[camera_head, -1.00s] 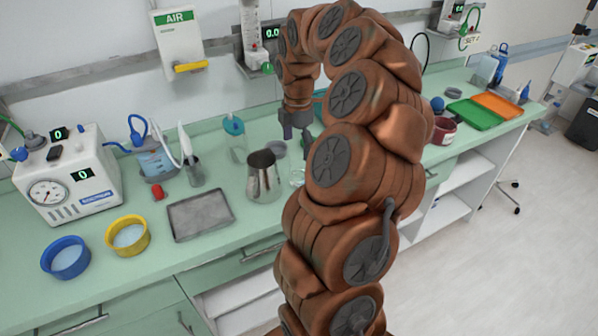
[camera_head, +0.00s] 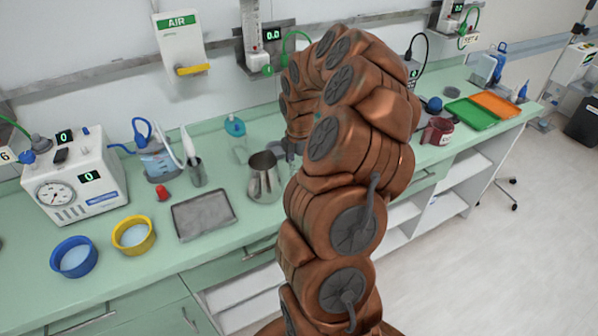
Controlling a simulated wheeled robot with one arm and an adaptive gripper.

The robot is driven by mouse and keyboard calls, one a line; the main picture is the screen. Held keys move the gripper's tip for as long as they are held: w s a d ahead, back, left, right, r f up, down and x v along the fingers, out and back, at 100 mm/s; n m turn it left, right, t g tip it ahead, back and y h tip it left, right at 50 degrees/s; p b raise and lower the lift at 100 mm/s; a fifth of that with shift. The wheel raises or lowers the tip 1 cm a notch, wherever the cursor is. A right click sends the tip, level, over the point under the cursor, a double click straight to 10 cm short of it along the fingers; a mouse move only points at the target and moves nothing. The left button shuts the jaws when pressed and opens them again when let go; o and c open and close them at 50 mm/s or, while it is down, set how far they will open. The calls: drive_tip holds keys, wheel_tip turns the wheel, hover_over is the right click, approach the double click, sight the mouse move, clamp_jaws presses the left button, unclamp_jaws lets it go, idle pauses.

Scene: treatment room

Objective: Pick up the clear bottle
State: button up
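A clear bottle with a blue-teal cap (camera_head: 238,146) stands upright on the green counter, near the wall and left of my arm. A second see-through container with blue tubing (camera_head: 158,165) stands further left. My brown arm rises in the middle and bends over the counter. My gripper (camera_head: 292,150) is mostly hidden behind the arm; only a small grey part shows, right of the metal jug and apart from the capped bottle. Its fingers cannot be made out.
A metal jug (camera_head: 264,178) stands between the capped bottle and my arm. A grey tray (camera_head: 204,214), a metal cup (camera_head: 196,173) and a red item (camera_head: 162,193) are to the left. A dark red mug (camera_head: 438,131) stands right of the arm.

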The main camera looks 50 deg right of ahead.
drive_tip(key=c, duration=1.4)
drive_tip(key=shift+o, duration=0.2)
drive_tip(key=shift+r, duration=0.2)
